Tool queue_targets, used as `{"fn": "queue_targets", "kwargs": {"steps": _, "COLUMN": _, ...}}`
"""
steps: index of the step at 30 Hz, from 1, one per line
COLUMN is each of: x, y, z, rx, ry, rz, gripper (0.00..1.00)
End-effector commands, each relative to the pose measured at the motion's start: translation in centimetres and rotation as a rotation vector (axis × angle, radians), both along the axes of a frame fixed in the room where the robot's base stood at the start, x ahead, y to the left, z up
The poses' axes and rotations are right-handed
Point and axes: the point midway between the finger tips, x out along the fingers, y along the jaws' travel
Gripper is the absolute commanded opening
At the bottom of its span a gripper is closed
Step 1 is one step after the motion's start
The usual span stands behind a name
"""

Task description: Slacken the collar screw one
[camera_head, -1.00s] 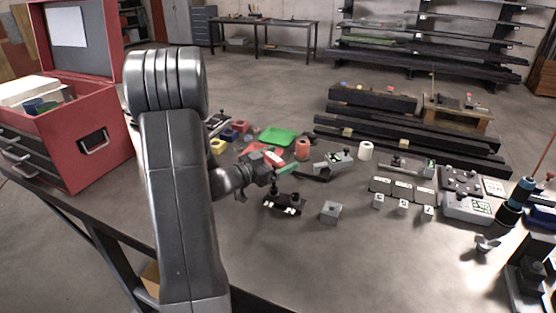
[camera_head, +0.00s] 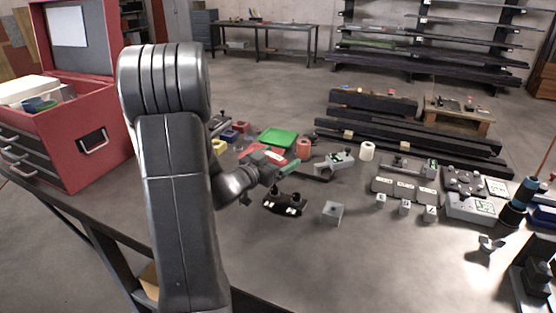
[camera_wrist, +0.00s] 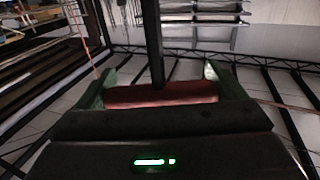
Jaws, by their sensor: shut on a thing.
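My gripper (camera_head: 278,166) is above the black two-post block (camera_head: 284,205) on the bench, with its green fingertips to the right. In the wrist view my gripper (camera_wrist: 160,84) is shut on a red-handled tool. The tool's red handle (camera_wrist: 165,95) lies crosswise between the green fingers, and its dark straight shaft (camera_wrist: 152,42) runs away from me. The block carries two dark upright posts and small white labels, too small to read. Which part is collar screw one, and whether the tool tip touches it, I cannot tell.
A grey cube (camera_head: 332,212) stands just right of the block. A green tray (camera_head: 279,137), an orange cylinder (camera_head: 303,148) and a grey device (camera_head: 335,162) sit behind. The red toolbox (camera_head: 75,140) is at left. The front middle of the bench is clear.

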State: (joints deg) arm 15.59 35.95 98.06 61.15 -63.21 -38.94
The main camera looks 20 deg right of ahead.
Motion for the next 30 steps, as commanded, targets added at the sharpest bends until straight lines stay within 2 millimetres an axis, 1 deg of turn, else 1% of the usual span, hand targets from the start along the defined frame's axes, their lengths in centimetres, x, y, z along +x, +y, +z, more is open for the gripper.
{"fn": "queue_targets", "kwargs": {"steps": 1, "x": -0.07, "y": -0.02, "z": -0.23, "rx": -0.001, "ry": 0.0, "rz": 0.017, "gripper": 0.5}}
{"fn": "queue_targets", "kwargs": {"steps": 9, "x": 0.07, "y": 0.03, "z": -0.18, "rx": 0.0, "ry": 0.0, "rz": 0.109, "gripper": 0.5}}
{"fn": "queue_targets", "kwargs": {"steps": 23, "x": 0.17, "y": 0.08, "z": -0.04, "rx": 0.0, "ry": -0.001, "rz": 0.133, "gripper": 0.5}}
{"fn": "queue_targets", "kwargs": {"steps": 30, "x": 0.18, "y": 0.1, "z": -0.26, "rx": 0.0, "ry": -0.002, "rz": 0.192, "gripper": 0.5}}
